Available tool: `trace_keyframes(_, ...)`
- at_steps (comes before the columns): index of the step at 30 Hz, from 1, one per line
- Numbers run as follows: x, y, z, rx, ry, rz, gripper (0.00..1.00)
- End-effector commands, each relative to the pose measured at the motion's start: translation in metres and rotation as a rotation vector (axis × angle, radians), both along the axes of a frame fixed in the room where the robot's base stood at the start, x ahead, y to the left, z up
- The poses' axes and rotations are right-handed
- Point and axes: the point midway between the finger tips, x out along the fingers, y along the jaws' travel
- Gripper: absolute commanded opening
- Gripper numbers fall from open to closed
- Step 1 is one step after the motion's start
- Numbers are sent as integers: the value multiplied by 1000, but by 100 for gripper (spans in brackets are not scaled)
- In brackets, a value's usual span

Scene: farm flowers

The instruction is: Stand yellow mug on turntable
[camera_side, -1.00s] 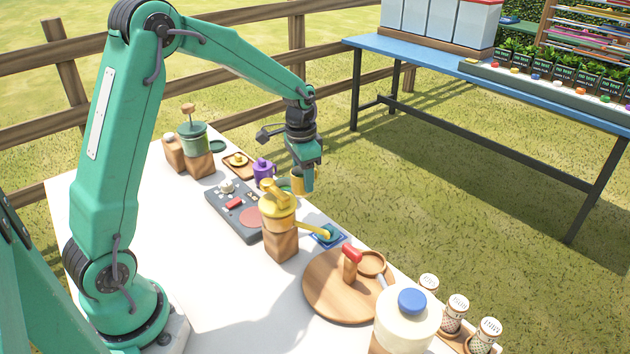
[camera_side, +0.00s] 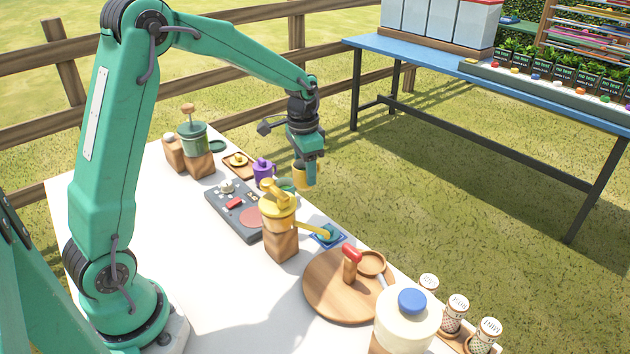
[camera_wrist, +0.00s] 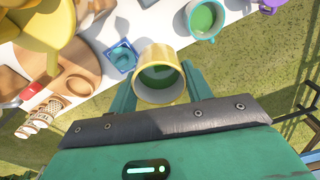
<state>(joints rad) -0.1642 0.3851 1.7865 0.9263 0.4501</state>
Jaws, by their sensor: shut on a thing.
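The yellow mug (camera_side: 301,176) is held in my gripper (camera_side: 308,177) above the far edge of the white table, behind the yellow pump. In the wrist view my gripper (camera_wrist: 158,85) has a finger on each side of the mug (camera_wrist: 146,56); it looks green inside. The turntable, a round wooden disc (camera_side: 325,302), lies on the table to the right and nearer the camera, apart from the mug. A red-topped wooden handle (camera_side: 351,262) stands on it. The disc also shows at upper left in the wrist view (camera_wrist: 84,59).
A yellow pump (camera_side: 279,212) on a wooden block stands between mug and turntable, its spout over a blue coaster (camera_side: 323,241). A cream jar (camera_side: 405,325) and several shakers (camera_side: 455,311) crowd the turntable's right. A green-filled teal mug (camera_wrist: 204,20) sits nearby.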

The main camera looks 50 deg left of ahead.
Motion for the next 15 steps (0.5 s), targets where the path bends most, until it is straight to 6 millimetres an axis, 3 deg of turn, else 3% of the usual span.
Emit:
trace_keyframes(8, 9, -47, 5, -5, -2, 5, 22)
trace_keyframes(15, 13, -116, 11, -12, 1, 21, 22)
